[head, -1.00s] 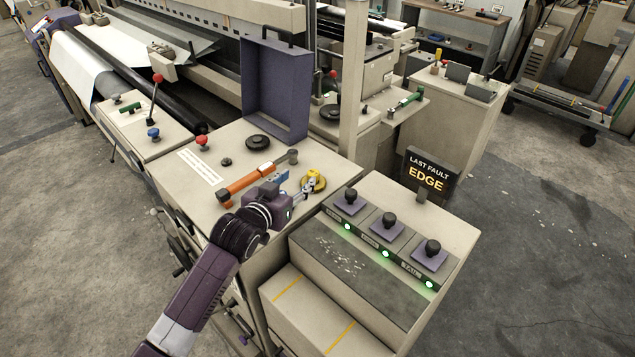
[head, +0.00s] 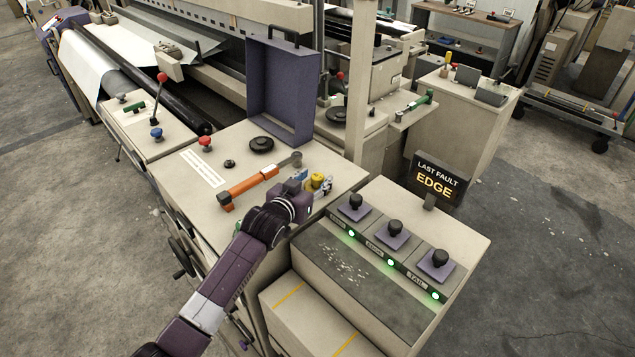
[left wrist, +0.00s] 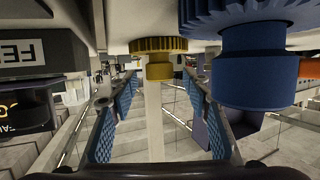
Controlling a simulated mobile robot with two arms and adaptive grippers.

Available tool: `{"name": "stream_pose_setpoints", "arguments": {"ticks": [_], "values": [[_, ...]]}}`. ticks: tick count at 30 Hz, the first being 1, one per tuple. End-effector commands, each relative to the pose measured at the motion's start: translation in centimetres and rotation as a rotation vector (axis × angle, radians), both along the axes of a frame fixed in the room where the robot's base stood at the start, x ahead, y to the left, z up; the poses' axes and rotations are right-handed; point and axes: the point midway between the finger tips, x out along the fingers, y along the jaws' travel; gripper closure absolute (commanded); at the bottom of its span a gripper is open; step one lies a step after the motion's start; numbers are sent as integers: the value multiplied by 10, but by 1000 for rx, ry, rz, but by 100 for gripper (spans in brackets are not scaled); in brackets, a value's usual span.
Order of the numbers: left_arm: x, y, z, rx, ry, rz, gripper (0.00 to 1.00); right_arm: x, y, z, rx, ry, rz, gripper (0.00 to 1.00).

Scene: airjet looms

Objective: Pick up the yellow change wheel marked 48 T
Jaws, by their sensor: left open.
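The yellow change wheel (head: 317,178) stands on the beige machine top near its right edge; my gripper partly hides it in the head view. In the left wrist view the yellow wheel (left wrist: 159,48) shows a toothed rim and a narrower hub, centred between and beyond my fingers. No 48 T marking is readable. A larger blue wheel (left wrist: 252,60) is close beside it on the right there; part of it shows in the head view (head: 300,175). My left gripper (left wrist: 160,88) is open and empty, with blue finger pads apart. In the head view the left gripper (head: 322,187) is at the yellow wheel.
An orange-handled tool (head: 250,186) lies left of the wheels. A black round knob (head: 261,144) and an upright purple case (head: 283,90) are behind. The control box with black knobs (head: 395,229) and the LAST FAULT display (head: 438,179) stand close on the right.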

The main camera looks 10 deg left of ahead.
Motion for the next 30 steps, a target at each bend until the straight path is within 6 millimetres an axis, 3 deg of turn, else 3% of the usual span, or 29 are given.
{"name": "stream_pose_setpoints", "arguments": {"ticks": [6, 16, 28, 30], "values": [[18, -3, -5, 0, 1, 0, 56, 0, 4, 5, 4, 0, -2, 58], [21, -4, -7, 0, 0, 0, 56, 0, 6, 5, 8, 0, -2, 58], [21, -4, -7, 0, 0, 0, 99, 0, 5, 5, 5, 0, -2, 58], [21, -4, -7, 0, 0, 0, 100, 0, 4, 5, 4, 0, -1, 58]]}}
